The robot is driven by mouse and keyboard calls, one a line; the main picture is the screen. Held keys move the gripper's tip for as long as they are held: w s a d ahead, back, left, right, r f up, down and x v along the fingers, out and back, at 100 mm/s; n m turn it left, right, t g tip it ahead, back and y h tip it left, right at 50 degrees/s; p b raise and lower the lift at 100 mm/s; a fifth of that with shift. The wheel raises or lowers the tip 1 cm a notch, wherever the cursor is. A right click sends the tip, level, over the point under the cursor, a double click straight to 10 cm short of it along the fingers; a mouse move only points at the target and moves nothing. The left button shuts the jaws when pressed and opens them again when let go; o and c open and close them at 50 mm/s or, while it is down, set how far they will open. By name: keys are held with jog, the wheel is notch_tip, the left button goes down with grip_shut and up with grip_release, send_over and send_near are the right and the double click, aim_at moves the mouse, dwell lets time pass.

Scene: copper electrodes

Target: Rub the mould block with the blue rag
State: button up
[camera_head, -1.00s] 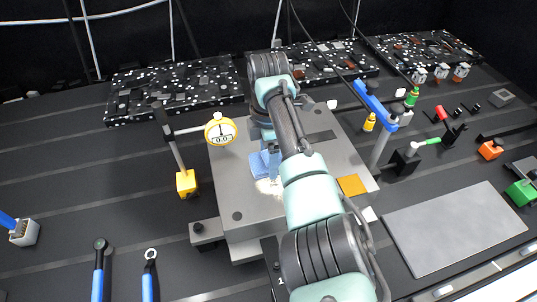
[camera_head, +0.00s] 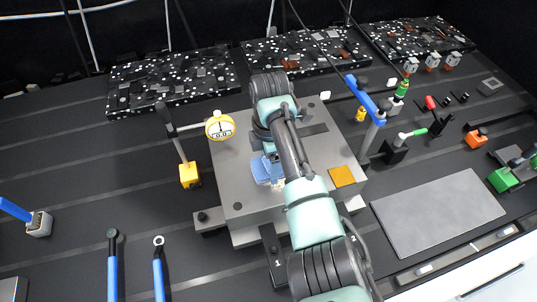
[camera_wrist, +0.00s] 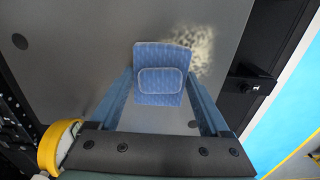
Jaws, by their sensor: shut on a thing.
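The mould block is a wide grey slab with a flat top (camera_head: 235,185), in the middle of the head view. Its grey top also fills much of the wrist view (camera_wrist: 80,60). A pale, mottled patch (camera_wrist: 198,50) lies on it, beside the rag's far right corner. The blue rag (camera_wrist: 162,55) is a folded pad with a raised middle, flat at or just over the block's top. It shows partly in the head view (camera_head: 261,172). My gripper (camera_wrist: 162,85) is shut on the rag, one finger each side. My arm hides part of the block and gripper in the head view.
A yellow dial gauge (camera_head: 220,126) on a stand is at the block's left. An orange-yellow square (camera_head: 342,176) lies on its right side. A blue-armed stand (camera_head: 366,102) rises on the right. A bare grey plate (camera_head: 437,212) lies at the right front.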

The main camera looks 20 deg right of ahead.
aim_at(278, 196)
jog(key=shift+s+r+p, duration=0.15)
jog(key=shift+s+p, duration=0.75)
jog(key=shift+p, duration=0.35)
jog(key=shift+s+f+p, duration=0.25)
jog(key=shift+s+p, duration=0.65)
jog(key=shift+p, duration=0.05)
jog(key=shift+s+r+p, duration=0.1)
jog(key=shift+s+p, duration=0.8)
jog(key=shift+p, duration=0.25)
jog(key=shift+s+f+p, duration=0.2)
jog(key=shift+s+p, duration=0.7)
jog(key=shift+p, duration=0.1)
jog(key=shift+a, duration=0.1)
